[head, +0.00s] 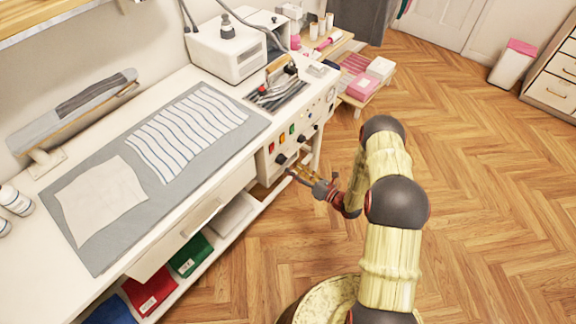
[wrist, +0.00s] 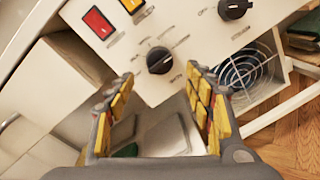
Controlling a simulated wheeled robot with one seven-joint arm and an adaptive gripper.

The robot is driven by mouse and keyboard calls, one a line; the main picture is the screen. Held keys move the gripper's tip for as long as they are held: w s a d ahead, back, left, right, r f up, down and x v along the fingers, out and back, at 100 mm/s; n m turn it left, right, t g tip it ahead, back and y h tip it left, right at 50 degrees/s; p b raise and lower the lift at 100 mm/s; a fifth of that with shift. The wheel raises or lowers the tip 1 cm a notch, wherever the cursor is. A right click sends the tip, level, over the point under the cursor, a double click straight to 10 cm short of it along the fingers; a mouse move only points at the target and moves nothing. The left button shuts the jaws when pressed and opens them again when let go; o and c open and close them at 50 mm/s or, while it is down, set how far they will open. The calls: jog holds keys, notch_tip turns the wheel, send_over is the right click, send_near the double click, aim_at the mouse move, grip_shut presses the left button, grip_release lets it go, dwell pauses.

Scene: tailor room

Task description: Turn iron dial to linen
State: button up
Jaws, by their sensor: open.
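A round black dial (wrist: 159,60) sits on the white control panel, with small printed labels around it, some too blurred to read. A light mark on its face points toward the upper right. The same dial (head: 282,159) shows in the head view at the panel's lower left. My gripper (wrist: 160,76) is open and empty; its yellow-padded fingers lie to either side below the dial, and I cannot tell any contact. In the head view my gripper (head: 299,177) is in front of the panel. An iron (head: 274,82) appears to rest on the counter above the panel.
A second black dial (wrist: 234,9) is to the right, above a round grille (wrist: 244,72). A red switch (wrist: 98,22) and an orange switch (wrist: 131,4) are up left. A grey ironing mat (head: 205,160) bears striped and plain cloth. The wooden floor at right is open.

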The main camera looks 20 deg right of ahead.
jog(key=v, duration=0.5)
jog(key=shift+s+d, duration=0.2)
jog(key=shift+s, duration=0.1)
